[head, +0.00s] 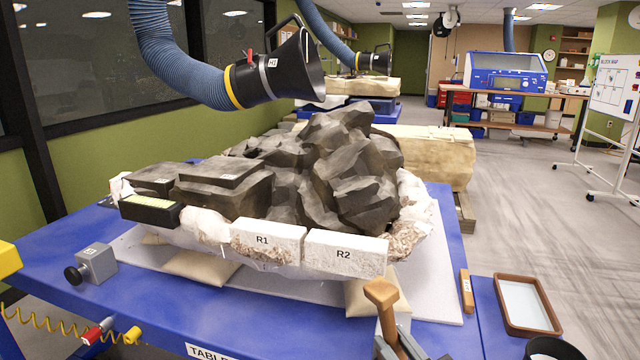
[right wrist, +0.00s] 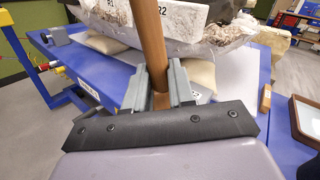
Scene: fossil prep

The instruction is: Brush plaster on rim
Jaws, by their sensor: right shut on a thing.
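A dark rock fossil block (head: 335,170) sits in a white plaster jacket on the blue table. White rim pieces labelled R1 (head: 265,242) and R2 (head: 345,254) face me along its front, with rough brown patches below. My right gripper (head: 392,345) is low in the head view, in front of R2. It is shut on a brown wooden-handled tool, apparently the brush (head: 382,293); its handle (right wrist: 151,45) rises between the fingers (right wrist: 160,92) in the right wrist view. No bristles can be made out. My left gripper is not in view.
A brown-rimmed tray (head: 502,281) with a pale inside and a dark cup (head: 552,347) are at the right. A small wooden block (head: 467,291) lies on the table's right edge. A black extraction nozzle (head: 285,68) hangs above. A grey knobbed box (head: 97,263) is at left.

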